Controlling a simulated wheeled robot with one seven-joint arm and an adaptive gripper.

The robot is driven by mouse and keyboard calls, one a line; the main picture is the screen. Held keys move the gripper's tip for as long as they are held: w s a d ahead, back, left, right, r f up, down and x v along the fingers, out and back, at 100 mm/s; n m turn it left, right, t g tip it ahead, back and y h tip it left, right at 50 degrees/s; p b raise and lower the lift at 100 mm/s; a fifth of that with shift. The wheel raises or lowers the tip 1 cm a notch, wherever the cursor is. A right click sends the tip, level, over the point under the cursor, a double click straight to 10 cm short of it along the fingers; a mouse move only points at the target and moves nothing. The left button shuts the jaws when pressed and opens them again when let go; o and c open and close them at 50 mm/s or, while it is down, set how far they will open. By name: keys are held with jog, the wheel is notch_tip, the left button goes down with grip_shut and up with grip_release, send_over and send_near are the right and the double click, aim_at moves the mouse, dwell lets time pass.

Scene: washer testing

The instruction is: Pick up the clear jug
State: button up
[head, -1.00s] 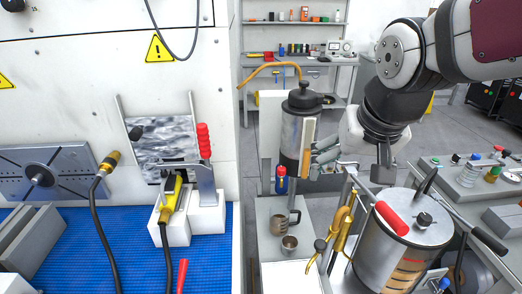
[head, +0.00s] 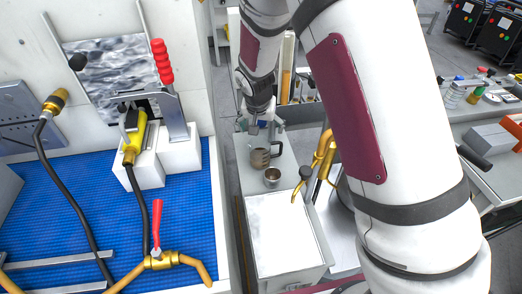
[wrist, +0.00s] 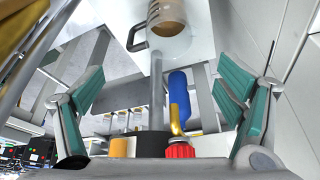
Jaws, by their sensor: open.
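The clear jug (head: 260,158), brownish with a dark handle on its right, stands upright on the narrow light-grey stand in the head view. In the wrist view, the jug (wrist: 172,16) is at the top edge, partly cut off, with its handle to the left. My gripper (head: 262,124) is just behind the jug in the head view, partly hidden by the arm. In the wrist view, my gripper (wrist: 160,88) has its teal-padded fingers spread wide, with the jug beyond the fingertips and not between them.
A small metal cup (head: 272,177) stands just in front of the jug. A brass tap (head: 323,160) is close on the right. A blue-handled part with a red cap (wrist: 180,150) and a grey post show between the fingers. The white-topped stand front (head: 282,235) is clear.

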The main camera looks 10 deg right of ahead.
send_over(260, 151)
jog(key=a, duration=0.1)
notch_tip(260, 151, down, 6)
jog(key=x, duration=0.8)
jog(key=b+x, duration=0.1)
jog(key=x, duration=0.4)
jog(key=shift+s+f, duration=0.2)
jog(key=shift+c, duration=0.6)
jog(key=c, duration=1)
